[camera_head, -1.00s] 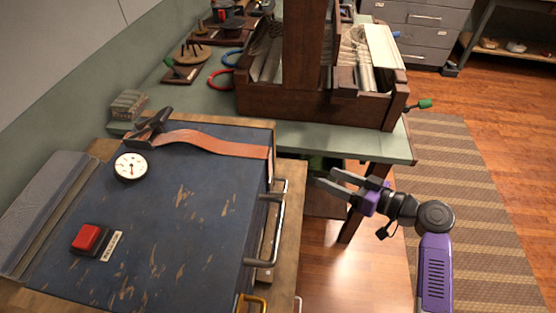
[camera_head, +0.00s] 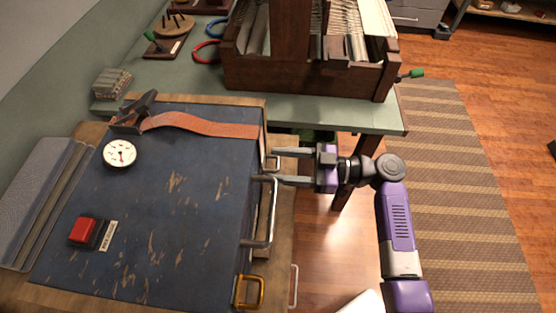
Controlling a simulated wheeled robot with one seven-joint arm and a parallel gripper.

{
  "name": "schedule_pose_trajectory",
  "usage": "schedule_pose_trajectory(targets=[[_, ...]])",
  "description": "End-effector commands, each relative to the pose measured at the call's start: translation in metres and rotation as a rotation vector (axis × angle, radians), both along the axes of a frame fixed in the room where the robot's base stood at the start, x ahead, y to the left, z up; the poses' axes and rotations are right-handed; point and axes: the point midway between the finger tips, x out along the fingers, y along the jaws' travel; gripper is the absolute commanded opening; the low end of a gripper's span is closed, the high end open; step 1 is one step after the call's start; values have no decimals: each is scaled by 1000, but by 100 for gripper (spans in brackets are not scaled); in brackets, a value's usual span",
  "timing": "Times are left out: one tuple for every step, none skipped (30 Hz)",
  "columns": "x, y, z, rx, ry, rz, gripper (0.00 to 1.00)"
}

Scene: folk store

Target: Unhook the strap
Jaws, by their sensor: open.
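An orange-brown strap (camera_head: 205,125) lies across the back of the worn blue panel top (camera_head: 170,210). Its left end meets a dark clamp-like bracket (camera_head: 133,112). Its right end reaches the panel's right edge, and what holds it over that edge is hard to make out. My gripper (camera_head: 276,167) is open and empty, pointing left. It is just right of the panel's right edge, near a small metal loop (camera_head: 272,162) below the strap's end. I cannot tell whether the fingers touch anything.
A white gauge (camera_head: 120,153) and a red button (camera_head: 83,230) sit on top. A green table (camera_head: 290,112) with a wooden box (camera_head: 300,82) stands behind.

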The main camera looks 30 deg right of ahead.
Motion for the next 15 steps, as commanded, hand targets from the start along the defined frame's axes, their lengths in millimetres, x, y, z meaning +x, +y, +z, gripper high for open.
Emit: schedule_pose_trajectory(targets=[[2,3,1,0,0,2,56],[3,5,1,0,0,2,56],[4,6,1,0,0,2,56],[4,7,0,0,0,1,56],[5,7,0,0,0,1,56],[5,7,0,0,0,0,56],[5,7,0,0,0,0,56],[5,7,0,0,0,0,56],[5,7,0,0,0,0,56],[5,7,0,0,0,0,56],[5,7,0,0,0,0,56],[5,7,0,0,0,0,52],[5,7,0,0,0,0,46],[5,7,0,0,0,0,40],[5,7,0,0,0,0,32]])
